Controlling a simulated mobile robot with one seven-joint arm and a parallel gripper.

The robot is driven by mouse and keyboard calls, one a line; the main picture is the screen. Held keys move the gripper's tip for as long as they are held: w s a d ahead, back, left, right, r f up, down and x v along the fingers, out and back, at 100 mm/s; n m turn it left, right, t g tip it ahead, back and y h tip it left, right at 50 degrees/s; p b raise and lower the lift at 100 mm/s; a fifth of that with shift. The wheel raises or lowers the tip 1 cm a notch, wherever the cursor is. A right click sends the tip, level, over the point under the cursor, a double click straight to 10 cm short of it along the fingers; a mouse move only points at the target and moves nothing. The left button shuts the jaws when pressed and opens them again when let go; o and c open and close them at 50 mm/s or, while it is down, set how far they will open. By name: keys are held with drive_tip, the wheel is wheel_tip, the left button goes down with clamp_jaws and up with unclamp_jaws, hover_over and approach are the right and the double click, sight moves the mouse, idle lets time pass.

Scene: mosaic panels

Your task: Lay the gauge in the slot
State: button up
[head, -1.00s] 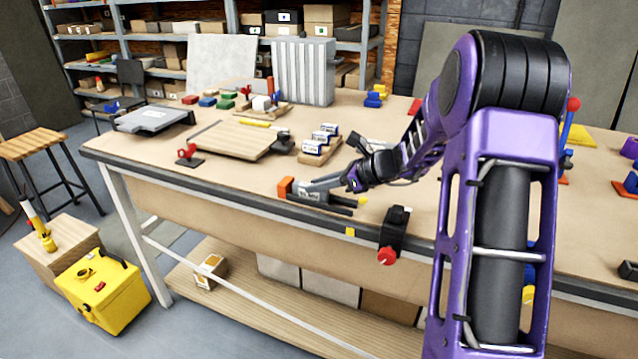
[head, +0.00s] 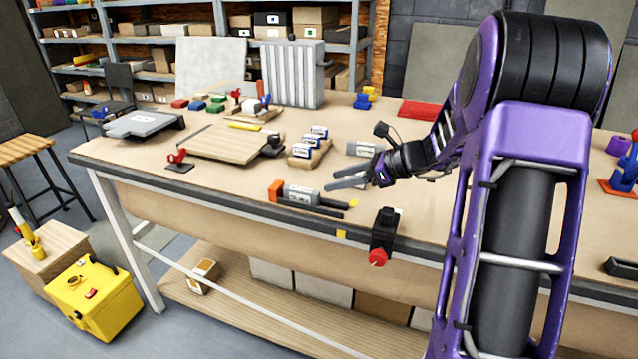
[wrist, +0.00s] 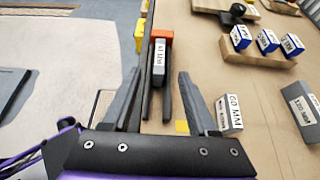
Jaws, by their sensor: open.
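The gauge, a grey block with a white label (head: 301,193), lies flat near the bench's front edge. It also shows in the wrist view (wrist: 160,62). It lies between two dark rails (head: 318,208) that form the slot, with its far end at an orange end block (head: 276,190). Whether it sits fully down is too small to tell. My gripper (head: 331,180) is open and empty, above and behind the slot's right end. In the wrist view the open fingers (wrist: 160,78) point towards the gauge, apart from it.
A wooden rack (head: 312,156) of blue-and-white blocks stands behind. A grey labelled block (head: 363,149) lies behind my gripper; the wrist view shows a 60 MM block (wrist: 230,113) close to my right finger. A black clamp with a red knob (head: 384,232) stands at the front edge.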

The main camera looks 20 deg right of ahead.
drive_tip(key=v, duration=0.9)
drive_tip(key=shift+p, duration=0.3)
drive_tip(key=shift+w, duration=0.1)
